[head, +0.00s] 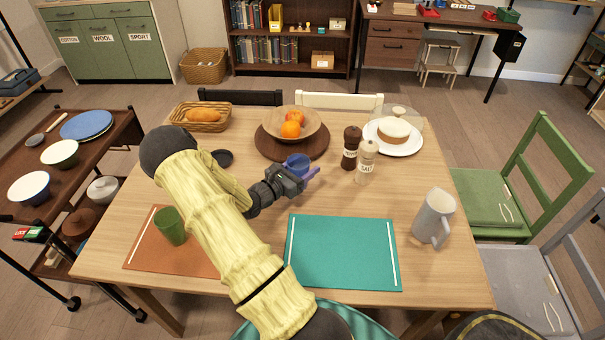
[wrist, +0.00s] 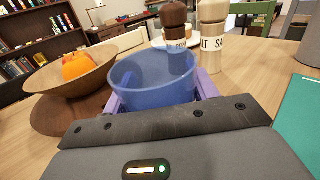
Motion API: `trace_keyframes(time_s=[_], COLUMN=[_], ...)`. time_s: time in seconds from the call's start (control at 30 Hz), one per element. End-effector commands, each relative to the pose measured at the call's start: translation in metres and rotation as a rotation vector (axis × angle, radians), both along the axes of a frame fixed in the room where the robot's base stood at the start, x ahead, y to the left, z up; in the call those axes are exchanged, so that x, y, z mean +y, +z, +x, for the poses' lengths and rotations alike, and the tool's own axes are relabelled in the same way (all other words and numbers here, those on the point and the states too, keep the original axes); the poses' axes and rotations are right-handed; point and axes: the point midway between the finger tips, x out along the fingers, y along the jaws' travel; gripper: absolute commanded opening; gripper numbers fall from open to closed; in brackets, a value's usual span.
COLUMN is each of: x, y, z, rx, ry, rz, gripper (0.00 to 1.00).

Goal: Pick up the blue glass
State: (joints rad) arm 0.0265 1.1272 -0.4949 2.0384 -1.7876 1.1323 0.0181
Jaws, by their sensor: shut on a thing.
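The blue glass (head: 297,163) is at the middle of the wooden table, just in front of the wooden board with the fruit bowl. In the wrist view the blue glass (wrist: 150,80) is see-through and upright, between the two purple fingers of my gripper (wrist: 157,98). My gripper (head: 305,177) is shut on the glass, with a finger on each side. The gripper hides the lower part of the glass, and I cannot tell whether its base touches the table.
The fruit bowl (head: 293,122) stands close behind the glass. The pepper mill (head: 351,148) and salt mill (head: 367,162) stand close to its right. A green cup (head: 171,226) stands at the left, and a grey pitcher (head: 434,216) at the right. The teal mat (head: 345,254) is bare.

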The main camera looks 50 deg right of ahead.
Motion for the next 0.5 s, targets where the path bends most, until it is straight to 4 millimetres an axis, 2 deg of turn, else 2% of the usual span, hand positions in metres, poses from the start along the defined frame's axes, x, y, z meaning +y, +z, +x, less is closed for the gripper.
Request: trace_keyframes(time_s=[0.1, 0.23, 0.37, 0.5], x=[0.000, 0.001, 0.000, 0.000], y=[0.028, 0.052, 0.067, 0.071], z=[0.000, 0.001, 0.000, 0.000], rx=[-0.005, -0.005, -0.003, 0.000], ry=[0.000, 0.000, 0.000, -0.001], rz=[-0.002, 0.000, 0.000, 0.000], gripper=[0.30, 0.30, 0.30, 0.30])
